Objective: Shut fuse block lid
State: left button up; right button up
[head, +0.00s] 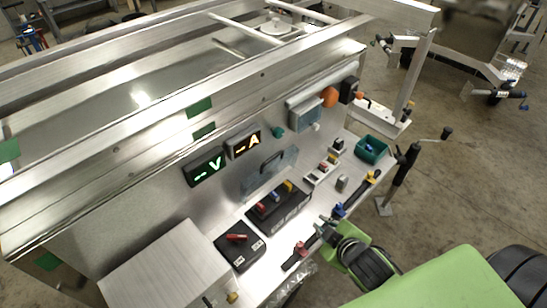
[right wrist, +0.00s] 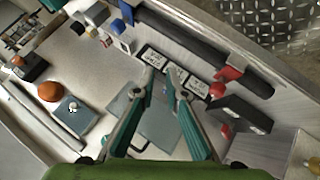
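The fuse block (head: 292,212) is a long black box with coloured fuses on top, on the metal shelf below the lit displays. Its clear bluish lid (head: 262,182) stands raised behind it, against the panel. In the right wrist view the translucent lid (right wrist: 160,122) shows between and behind my fingers. My right gripper (head: 330,232) comes in from the lower right and is at the shelf's front side, right of the block. In the right wrist view its teal fingers (right wrist: 161,76) are apart with nothing between the tips; contact with the lid is not visible. My left gripper is not in view.
A black switch box (head: 238,250) with a red lever stands left of the block. A dark bar (head: 358,192) with red and blue pieces runs along the shelf's front edge. A green bin (head: 372,150) and an orange knob (head: 329,97) are farther right.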

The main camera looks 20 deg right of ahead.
jog(key=w+d+r+n+t+y, duration=0.1)
jog(key=w+r+n+t+y, duration=0.1)
jog(key=w+r+n+t, duration=0.4)
jog(key=n+y, duration=0.6)
jog(key=n, duration=0.3)
send_near(274, 156)
jog(key=p+x, duration=0.1)
jog(key=x, duration=0.4)
jog(key=p+x, duration=0.1)
jog(key=x, duration=0.4)
jog(key=shift+a+f, duration=0.1)
jog(key=shift+f, duration=0.15)
grip_shut()
jog(key=shift+f, duration=0.1)
